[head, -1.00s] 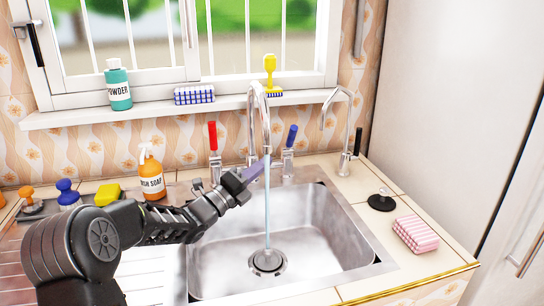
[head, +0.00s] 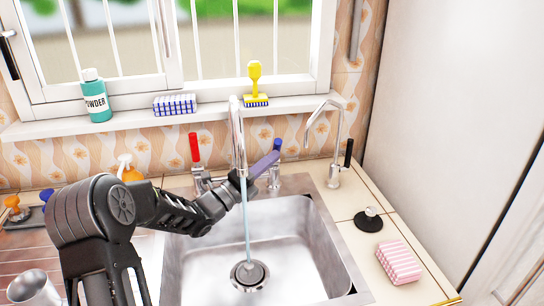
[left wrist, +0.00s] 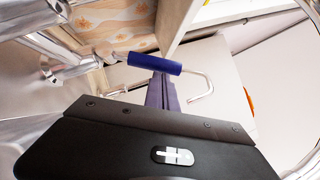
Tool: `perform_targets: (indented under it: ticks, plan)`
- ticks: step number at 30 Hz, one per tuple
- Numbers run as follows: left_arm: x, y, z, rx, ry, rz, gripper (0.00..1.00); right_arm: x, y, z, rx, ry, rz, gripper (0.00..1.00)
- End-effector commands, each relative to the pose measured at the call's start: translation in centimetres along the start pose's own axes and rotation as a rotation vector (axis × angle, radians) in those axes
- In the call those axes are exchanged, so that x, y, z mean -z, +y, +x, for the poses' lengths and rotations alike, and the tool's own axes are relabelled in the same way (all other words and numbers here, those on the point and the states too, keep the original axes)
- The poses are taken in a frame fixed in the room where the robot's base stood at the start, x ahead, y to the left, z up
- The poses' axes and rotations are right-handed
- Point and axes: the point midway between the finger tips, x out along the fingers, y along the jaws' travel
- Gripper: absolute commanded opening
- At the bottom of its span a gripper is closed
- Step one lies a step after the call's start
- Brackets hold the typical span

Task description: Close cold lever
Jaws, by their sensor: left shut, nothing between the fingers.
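The cold lever has a blue handle (head: 277,146) and stands upright right of the faucet (head: 237,140). My left gripper (head: 268,160), with purple fingers, is shut and empty. Its fingertips are at the blue handle's lower part in the head view, and they hide some of it. In the left wrist view the blue handle (left wrist: 155,63) lies just beyond the fingertips (left wrist: 161,80); I cannot tell if they touch. The hot lever with a red handle (head: 195,147) stands left of the faucet. A thin water stream (head: 247,220) runs into the sink. My right gripper is not in view.
The metal sink (head: 300,245) lies below my arm. A thin side tap (head: 337,135) stands to the right of the levers. A black stopper (head: 368,220) and a pink striped sponge (head: 399,262) lie on the right counter. The window sill (head: 130,124) runs behind.

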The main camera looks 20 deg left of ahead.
Motion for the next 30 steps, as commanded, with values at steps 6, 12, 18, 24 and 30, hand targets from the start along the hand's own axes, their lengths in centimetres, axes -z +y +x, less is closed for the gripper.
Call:
perform_targets:
  ticks: [6, 12, 18, 24, 30]
  plan:
    - [0.0, 0.1, 0.0, 0.000, 0.000, 0.000, 0.00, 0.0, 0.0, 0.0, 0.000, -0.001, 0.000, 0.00]
    - [-0.1, -0.1, 0.1, -0.006, -0.001, -0.010, 0.00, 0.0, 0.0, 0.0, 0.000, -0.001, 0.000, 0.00]
    - [-0.5, -0.2, 0.3, -0.032, -0.001, -0.048, 0.00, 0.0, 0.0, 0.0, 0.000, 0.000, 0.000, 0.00]
    - [-0.8, -0.4, 0.5, -0.053, -0.001, -0.082, 0.00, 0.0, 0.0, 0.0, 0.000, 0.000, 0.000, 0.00]
    - [-1.5, -0.8, 1.0, -0.104, -0.001, -0.156, 0.00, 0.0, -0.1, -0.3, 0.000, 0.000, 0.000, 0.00]
